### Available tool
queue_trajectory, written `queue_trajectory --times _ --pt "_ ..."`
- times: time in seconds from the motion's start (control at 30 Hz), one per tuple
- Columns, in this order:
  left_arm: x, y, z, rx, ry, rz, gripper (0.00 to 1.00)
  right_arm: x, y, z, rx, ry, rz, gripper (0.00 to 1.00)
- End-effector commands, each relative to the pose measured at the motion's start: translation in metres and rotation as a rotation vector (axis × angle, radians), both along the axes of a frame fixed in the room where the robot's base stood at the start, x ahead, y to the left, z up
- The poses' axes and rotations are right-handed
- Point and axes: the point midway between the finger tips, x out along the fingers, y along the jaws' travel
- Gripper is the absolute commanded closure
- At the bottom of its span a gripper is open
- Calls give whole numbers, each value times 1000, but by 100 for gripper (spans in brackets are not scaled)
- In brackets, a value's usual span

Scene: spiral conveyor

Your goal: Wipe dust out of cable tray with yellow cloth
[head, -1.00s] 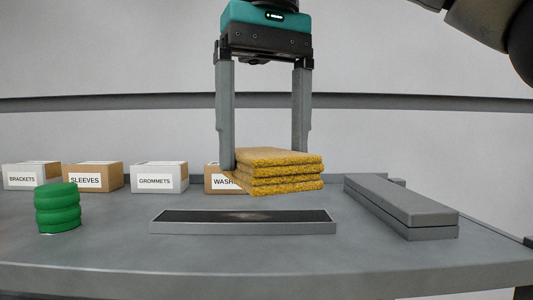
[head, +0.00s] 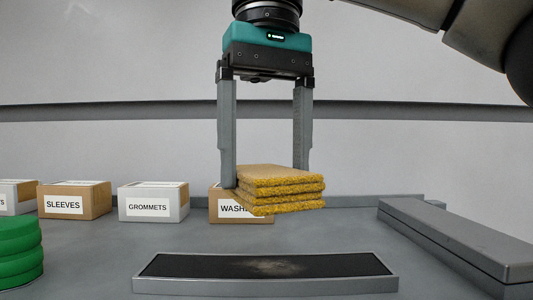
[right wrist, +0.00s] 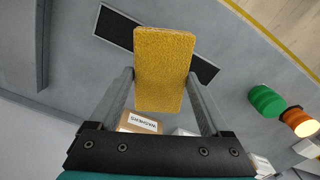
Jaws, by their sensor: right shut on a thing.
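The yellow cloth (head: 278,190), a thick folded stack, is held between the two long fingers of my right gripper (head: 266,176), which is shut on it. The cloth hangs above and behind the cable tray (head: 265,286) in the head view, apart from it. The tray is a shallow grey trough with a dark inside and a pale dusty patch (head: 277,266) near its middle. In the right wrist view, the cloth (right wrist: 163,68) covers the middle of the tray (right wrist: 112,24), whose two ends show. My left gripper is not in view.
A long grey lidded bar (head: 455,240) lies right of the tray. A green ringed stack (head: 18,252) stands at the left. Labelled boxes, including SLEEVES (head: 75,201), GROMMETS (head: 153,202) and WASHERS (head: 222,206), line the back. An orange object (right wrist: 300,121) shows in the right wrist view.

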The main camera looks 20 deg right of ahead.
Motion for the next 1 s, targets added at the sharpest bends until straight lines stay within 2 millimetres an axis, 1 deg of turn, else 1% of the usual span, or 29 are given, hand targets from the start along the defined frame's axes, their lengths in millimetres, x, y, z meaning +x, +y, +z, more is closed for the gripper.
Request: queue_trajectory --times 0.03,0.3,0.5,0.63,1.0 --pt "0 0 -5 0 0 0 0 0 0 -6 1 2 1 77" --pt "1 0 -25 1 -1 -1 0 0 0 -35 2 2 1 77" --pt "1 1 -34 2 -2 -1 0 0 0 -48 2 1 0 77" --pt "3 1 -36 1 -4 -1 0 0 0 -52 2 0 0 77" --pt "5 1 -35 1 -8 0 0 0 0 -52 1 -1 -1 77"
